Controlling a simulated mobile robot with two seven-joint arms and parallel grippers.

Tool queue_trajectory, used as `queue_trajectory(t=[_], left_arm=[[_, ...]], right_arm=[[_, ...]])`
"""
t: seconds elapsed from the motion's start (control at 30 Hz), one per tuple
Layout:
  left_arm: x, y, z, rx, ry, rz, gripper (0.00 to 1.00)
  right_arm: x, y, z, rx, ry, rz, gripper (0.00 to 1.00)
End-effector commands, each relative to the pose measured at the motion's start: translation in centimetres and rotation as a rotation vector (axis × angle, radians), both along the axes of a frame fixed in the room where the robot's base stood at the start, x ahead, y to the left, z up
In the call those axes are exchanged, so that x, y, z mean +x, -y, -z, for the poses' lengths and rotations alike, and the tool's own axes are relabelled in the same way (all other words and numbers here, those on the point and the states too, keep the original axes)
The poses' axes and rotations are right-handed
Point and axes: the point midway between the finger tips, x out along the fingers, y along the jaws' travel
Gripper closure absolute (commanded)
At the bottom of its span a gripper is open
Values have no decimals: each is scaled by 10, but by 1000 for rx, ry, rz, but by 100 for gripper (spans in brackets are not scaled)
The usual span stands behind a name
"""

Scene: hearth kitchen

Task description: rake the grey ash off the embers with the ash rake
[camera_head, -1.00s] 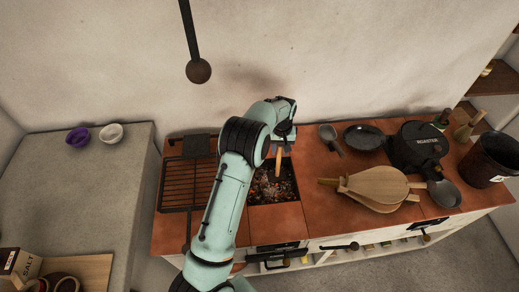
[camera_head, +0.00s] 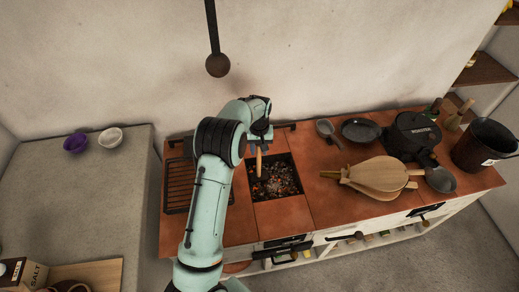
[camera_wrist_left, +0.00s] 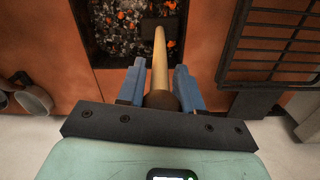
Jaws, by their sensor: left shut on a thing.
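My left gripper (camera_head: 261,142) is shut on the ash rake, seen as a pale wooden handle (camera_head: 259,161) that points down at the left edge of the ember pit. In the left wrist view the blue fingers (camera_wrist_left: 158,80) close around the handle (camera_wrist_left: 160,55), which runs to the pit's near side. The rake's head is hard to make out against the dark pit. The embers (camera_head: 279,180) glow orange among grey and dark bits; they also show in the left wrist view (camera_wrist_left: 125,22). Grey ash is mixed among them. My right gripper is out of view.
A black grill rack (camera_head: 180,188) lies left of the pit. Bellows (camera_head: 375,177), a small pan (camera_head: 326,128), a dark pan (camera_head: 361,131) and a black roaster (camera_head: 412,135) stand on the right.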

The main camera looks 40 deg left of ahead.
Motion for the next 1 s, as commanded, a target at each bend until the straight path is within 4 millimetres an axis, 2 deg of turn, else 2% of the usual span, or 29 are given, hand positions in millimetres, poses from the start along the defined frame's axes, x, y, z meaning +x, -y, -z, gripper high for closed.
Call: queue_trajectory(t=[0.03, 0.43, 0.6, 0.77, 1.0], left_arm=[[8, -1, -19, 2, 18, 1, 95], [13, -4, -53, 1, 17, 3, 95], [6, -6, -66, 2, 14, 3, 95], [4, -6, -73, 1, 12, 4, 95], [3, -6, -73, 2, 12, 4, 95]], right_arm=[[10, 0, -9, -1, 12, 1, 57], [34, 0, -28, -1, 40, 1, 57], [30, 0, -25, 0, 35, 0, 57], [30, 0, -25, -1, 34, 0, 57], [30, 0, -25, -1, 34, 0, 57]])
